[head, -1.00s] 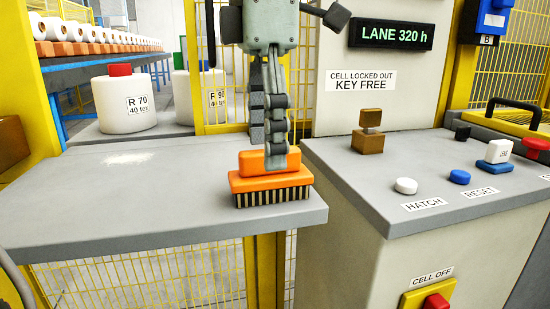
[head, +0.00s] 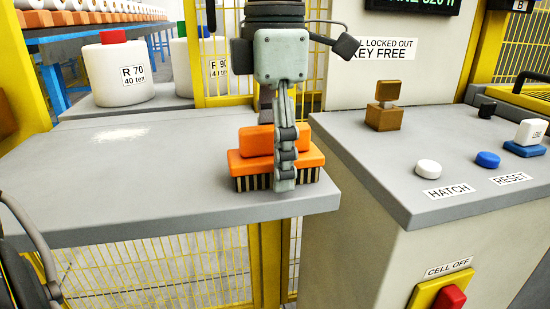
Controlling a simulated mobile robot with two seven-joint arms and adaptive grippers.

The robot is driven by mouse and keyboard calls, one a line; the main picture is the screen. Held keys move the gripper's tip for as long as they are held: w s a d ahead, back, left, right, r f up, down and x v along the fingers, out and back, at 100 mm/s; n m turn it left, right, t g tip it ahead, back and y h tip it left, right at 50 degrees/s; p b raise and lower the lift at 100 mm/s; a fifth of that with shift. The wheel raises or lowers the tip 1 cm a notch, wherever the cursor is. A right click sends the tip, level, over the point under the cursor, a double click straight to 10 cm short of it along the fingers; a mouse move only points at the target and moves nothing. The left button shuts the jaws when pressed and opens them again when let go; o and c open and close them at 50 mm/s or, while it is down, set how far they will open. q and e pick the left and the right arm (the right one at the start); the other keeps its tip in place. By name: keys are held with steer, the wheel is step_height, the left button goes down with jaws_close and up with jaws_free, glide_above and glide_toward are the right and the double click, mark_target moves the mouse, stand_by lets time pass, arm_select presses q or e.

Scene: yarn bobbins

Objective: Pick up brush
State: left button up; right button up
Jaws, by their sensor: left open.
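The orange brush (head: 245,163) lies on the right end of the grey shelf, dark-and-pale bristles down and raised handle block up. My left gripper (head: 283,165) points down at the right half of the brush. It is open. One finger hangs in front of the brush, with its tip at bristle height. The other finger is mostly hidden behind; its tip cannot be seen. Whether the front finger touches the brush cannot be told. My right gripper is not in view.
The grey shelf (head: 130,190) is clear left of the brush. Right of a narrow gap stands a control console (head: 390,190) with a brown block (head: 385,112), a white button (head: 428,167) and a blue button (head: 487,159). White containers (head: 122,75) stand behind.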

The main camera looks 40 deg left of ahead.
arm_select(q)
steer(key=shift+f, duration=0.15)
steer(key=c, duration=1.4)
steer(key=shift+o, duration=0.2)
steer(key=shift+w+r, duration=0.1)
steer(key=shift+r, duration=0.55)
step_height(320, 180, up, 27)
steer(key=p, duration=0.4)
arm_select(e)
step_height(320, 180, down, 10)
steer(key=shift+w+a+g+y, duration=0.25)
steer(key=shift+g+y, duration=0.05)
arm_select(q)
steer(key=shift+f, duration=0.1)
